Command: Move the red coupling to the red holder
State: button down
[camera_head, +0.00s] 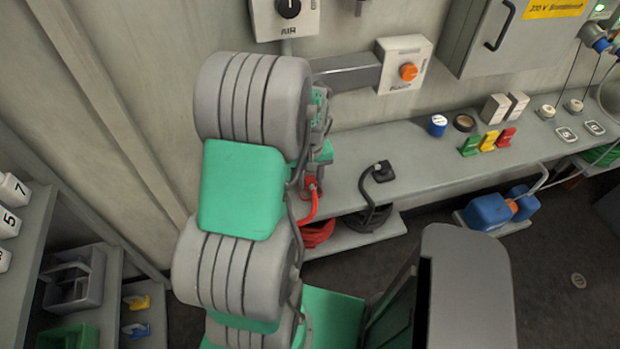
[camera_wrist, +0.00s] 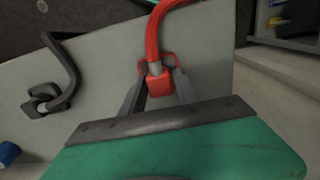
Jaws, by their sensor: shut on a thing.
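My gripper (camera_wrist: 159,88) is shut on the red coupling (camera_wrist: 155,82), with a grey finger on either side. A red hose rises from the coupling and curves away to the right in the wrist view. In the head view the red coupling (camera_head: 312,185) is at the bench's front edge, partly hidden by my arm. Red edges of what looks like the red holder (camera_wrist: 171,60) show just behind the coupling in the wrist view. I cannot tell whether the coupling is seated in it or only above it.
A black coupling on a black holder (camera_head: 382,171) stands to the right, its hose running to a coil below. A red hose coil (camera_head: 318,233) lies under the bench (camera_head: 345,180). A blue-sided roll (camera_head: 438,125) and coloured clips (camera_head: 488,142) are farther right.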

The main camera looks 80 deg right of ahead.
jog(key=shift+f, duration=0.35)
jog(key=c, duration=0.8)
grip_release()
jog(key=shift+c, duration=0.2)
jog(key=shift+r, duration=0.1)
